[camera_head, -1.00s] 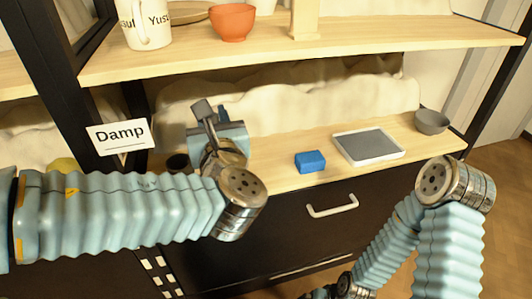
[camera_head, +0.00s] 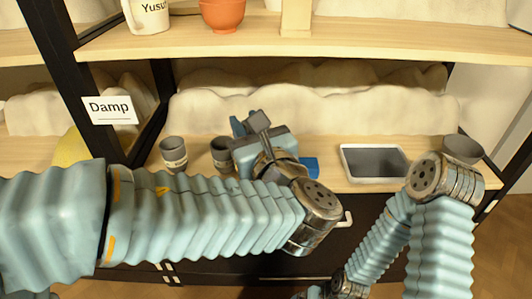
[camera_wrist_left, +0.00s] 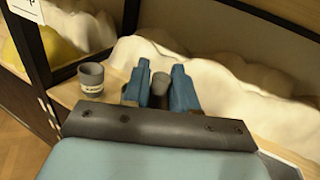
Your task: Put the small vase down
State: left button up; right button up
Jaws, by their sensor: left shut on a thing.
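The small vase appears to be the slim grey thing (camera_wrist_left: 160,86) between the two blue fingers in the left wrist view; only its upper part shows. My left gripper (camera_wrist_left: 160,88) is shut on it. In the head view my left gripper (camera_head: 258,135) is over the lower wooden shelf (camera_head: 322,180), just right of two grey cups, and the vase cannot be made out clearly. Whether the vase touches the shelf cannot be told. My right arm folds downward at the lower right, and its gripper is not in view.
Grey cups stand on the left (camera_head: 173,155) and beside my gripper (camera_head: 221,155). A grey tray with white rim (camera_head: 344,160) and a grey bowl (camera_head: 462,149) stand right. A "Damp" sign (camera_head: 109,109) hangs on the post.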

pick_arm(q)
jog(key=shift+w+d+f+b, duration=0.4)
jog(key=shift+w+d+f, duration=0.15)
jog(key=shift+w+f, duration=1.3)
jog(key=shift+w+d+f+b, duration=0.4)
jog(key=shift+w+d+f, duration=0.2)
jog(key=shift+w+f, duration=1.2)
jog(key=shift+w+d+f+b, duration=0.5)
jog(key=shift+w+f, duration=1)
jog(key=shift+f, duration=0.65)
jog(key=shift+f, duration=0.1)
jog(key=o, duration=0.9)
